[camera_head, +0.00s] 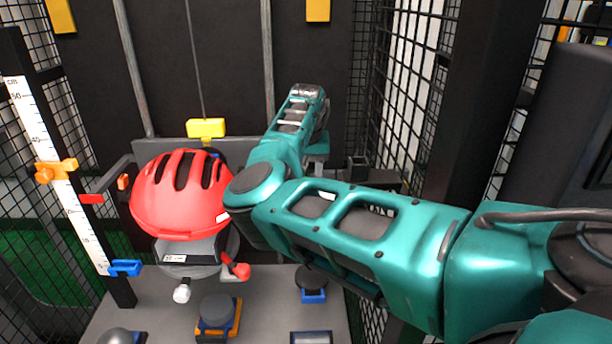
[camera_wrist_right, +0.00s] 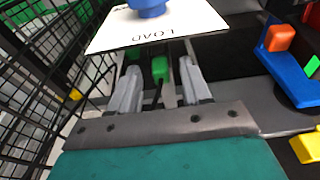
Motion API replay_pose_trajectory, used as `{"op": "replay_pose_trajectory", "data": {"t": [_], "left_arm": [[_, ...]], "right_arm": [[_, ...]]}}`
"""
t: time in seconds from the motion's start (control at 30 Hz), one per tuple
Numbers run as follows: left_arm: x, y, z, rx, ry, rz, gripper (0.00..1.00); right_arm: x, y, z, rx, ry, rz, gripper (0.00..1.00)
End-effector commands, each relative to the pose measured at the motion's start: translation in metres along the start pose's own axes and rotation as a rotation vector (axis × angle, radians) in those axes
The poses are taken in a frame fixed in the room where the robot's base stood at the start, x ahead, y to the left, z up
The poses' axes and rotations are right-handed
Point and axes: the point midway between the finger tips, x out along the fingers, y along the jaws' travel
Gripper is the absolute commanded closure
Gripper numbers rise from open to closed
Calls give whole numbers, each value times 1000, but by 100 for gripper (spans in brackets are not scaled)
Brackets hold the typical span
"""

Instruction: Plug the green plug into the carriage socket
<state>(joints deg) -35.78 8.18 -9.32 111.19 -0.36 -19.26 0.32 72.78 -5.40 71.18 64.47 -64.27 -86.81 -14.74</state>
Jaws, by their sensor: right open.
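The green plug (camera_wrist_right: 160,70) shows in the right wrist view as a small green block between the fingertips of my right gripper (camera_wrist_right: 159,65). The jaws are open, with a gap between the plug and each finger. In the head view my right arm reaches in from the right to the middle, and its fingers and the plug cannot be made out there. A red helmet (camera_head: 180,195) sits on a grey head form, with a yellow block (camera_head: 206,128) on the cable behind it. I cannot make out the carriage socket. My left gripper is not in view.
A white plate marked LOAD (camera_wrist_right: 130,32) with a blue object (camera_wrist_right: 152,8) lies beyond the fingers. A blue bracket with an orange block (camera_wrist_right: 280,38) stands at right. Mesh walls enclose the sides. A ruler post (camera_head: 55,180) stands left; several fittings occupy the grey base (camera_head: 265,310).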

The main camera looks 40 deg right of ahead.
Motion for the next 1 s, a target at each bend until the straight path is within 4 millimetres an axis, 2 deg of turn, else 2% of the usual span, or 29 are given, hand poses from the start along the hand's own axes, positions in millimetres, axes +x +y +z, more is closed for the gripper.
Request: {"op": "replay_pose_trajectory", "data": {"t": [0.3, 0.5, 0.7, 1.0], "left_arm": [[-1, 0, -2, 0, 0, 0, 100], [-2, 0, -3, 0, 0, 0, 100], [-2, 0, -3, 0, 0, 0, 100], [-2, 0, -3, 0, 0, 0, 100]], "right_arm": [[-67, 0, -1, 0, 6, 0, 52], [-104, 0, -1, 0, 5, -1, 52], [-120, 0, 0, 0, 1, -1, 52], [-121, 0, 0, 0, 1, -1, 52]]}}
